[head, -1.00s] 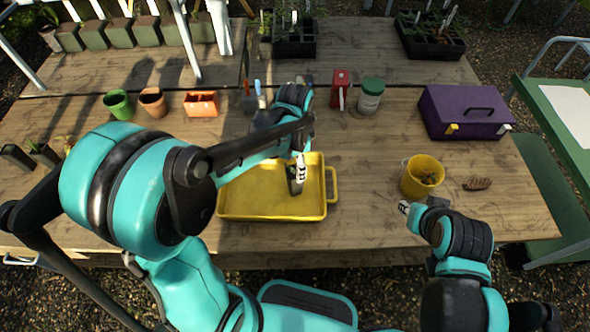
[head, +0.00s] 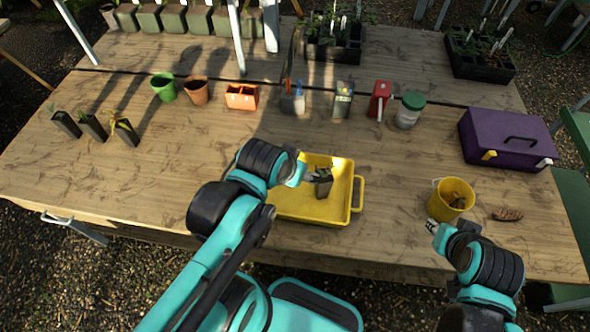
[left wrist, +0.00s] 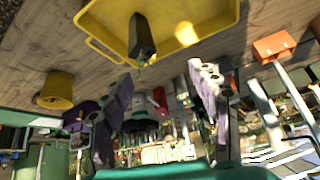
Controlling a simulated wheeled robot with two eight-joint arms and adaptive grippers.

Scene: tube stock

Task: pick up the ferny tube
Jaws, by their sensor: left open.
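A dark square tube (head: 323,187) with a small green plant stands in the yellow tray (head: 290,211), towards its right side. My left gripper (head: 307,175) is open, just left of this tube in the head view. In the left wrist view the tube (left wrist: 142,36) lies beyond the open fingers of the left gripper (left wrist: 160,95), apart from them. Three more dark tubes stand at the table's left: a left one (head: 66,124), a middle one (head: 94,127) and a yellow-topped one (head: 126,133). Which plant is ferny is hard to tell. My right gripper (head: 433,228) is by the yellow bucket (head: 450,200).
Green (head: 164,88) and terracotta (head: 196,91) pots, an orange planter (head: 241,97), a red box (head: 379,100) and a green-lidded jar (head: 409,110) line the back. A purple toolbox (head: 507,138) and a brush (head: 508,214) are at right.

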